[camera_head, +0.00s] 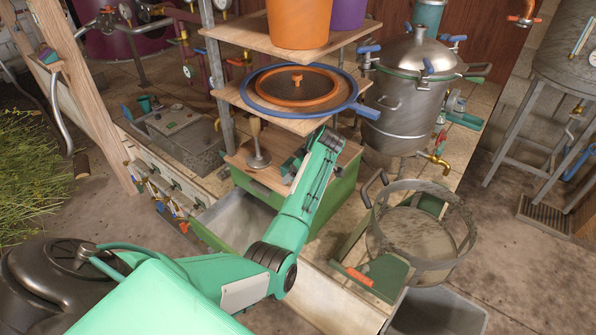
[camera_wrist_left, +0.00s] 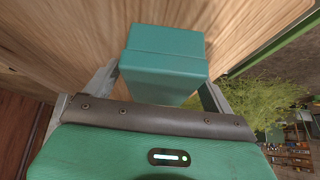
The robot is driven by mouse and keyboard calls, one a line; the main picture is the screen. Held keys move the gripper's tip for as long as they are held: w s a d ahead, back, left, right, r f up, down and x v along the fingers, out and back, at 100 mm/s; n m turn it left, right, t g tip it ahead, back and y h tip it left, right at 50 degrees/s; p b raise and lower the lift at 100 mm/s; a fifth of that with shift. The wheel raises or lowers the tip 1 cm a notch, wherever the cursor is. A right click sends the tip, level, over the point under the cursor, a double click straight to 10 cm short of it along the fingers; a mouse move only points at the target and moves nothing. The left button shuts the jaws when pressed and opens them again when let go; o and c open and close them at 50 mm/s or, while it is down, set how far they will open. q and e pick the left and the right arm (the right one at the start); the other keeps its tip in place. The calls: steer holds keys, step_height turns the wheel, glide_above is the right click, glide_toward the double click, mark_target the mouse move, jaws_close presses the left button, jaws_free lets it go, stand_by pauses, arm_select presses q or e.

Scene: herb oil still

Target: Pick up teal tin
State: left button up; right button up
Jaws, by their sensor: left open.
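The teal tin (camera_wrist_left: 165,62), a box with a seam near its top, stands out from a wooden surface in the left wrist view. My left gripper (camera_wrist_left: 157,82) is open, with one finger on either side of the tin. A narrow gap seems to show at the left finger; contact on the right is unclear. In the head view my left gripper (camera_head: 293,166) reaches in over the lowest wooden shelf (camera_head: 338,165) of a rack. I cannot make out the tin clearly there, as my arm and the shelf above cover that spot. My right gripper is not in view.
A steel still pot (camera_head: 405,95) stands to the right. A wire-sided round basket (camera_head: 418,225) is at front right.

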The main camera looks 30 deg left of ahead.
arm_select(q)
steer(key=c, duration=1.3)
steer(key=shift+r, duration=0.1)
